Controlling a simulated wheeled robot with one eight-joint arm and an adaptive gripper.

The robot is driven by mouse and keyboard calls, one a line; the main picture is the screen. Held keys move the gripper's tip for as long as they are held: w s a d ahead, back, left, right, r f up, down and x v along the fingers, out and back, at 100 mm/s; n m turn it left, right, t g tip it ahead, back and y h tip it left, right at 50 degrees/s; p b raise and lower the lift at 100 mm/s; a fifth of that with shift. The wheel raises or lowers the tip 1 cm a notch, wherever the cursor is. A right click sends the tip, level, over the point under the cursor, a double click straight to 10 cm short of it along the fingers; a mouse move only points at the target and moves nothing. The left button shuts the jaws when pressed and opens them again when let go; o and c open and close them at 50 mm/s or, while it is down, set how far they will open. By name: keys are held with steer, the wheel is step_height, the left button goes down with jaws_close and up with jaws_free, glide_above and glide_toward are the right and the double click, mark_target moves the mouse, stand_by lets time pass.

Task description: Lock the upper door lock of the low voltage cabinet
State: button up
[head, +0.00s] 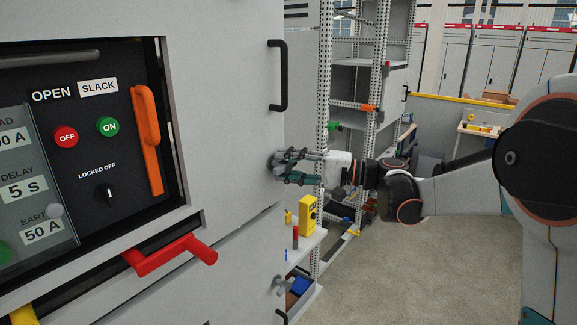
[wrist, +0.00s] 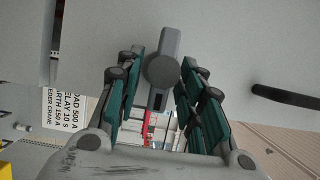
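The grey low voltage cabinet door (head: 225,90) fills the left of the head view. Its upper door lock (head: 271,161) sits near the door's right edge, partly hidden by my gripper (head: 282,165). In the wrist view the lock (wrist: 162,71) is a grey round hub with a flat lever, lying between the green-padded fingers of my gripper (wrist: 160,92). The fingers are spread, one on each side of the lock. A firm grip does not show; whether either finger touches the hub is unclear. A lower lock (head: 278,284) is below on the cabinet.
A black door handle (head: 280,76) stands above the lock; a black handle also shows in the wrist view (wrist: 286,97). A red lever (head: 172,254) sticks out from the cabinet front. A perforated metal rack (head: 325,105) stands behind my gripper. The floor (head: 430,265) at right is clear.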

steer(key=v, duration=1.2)
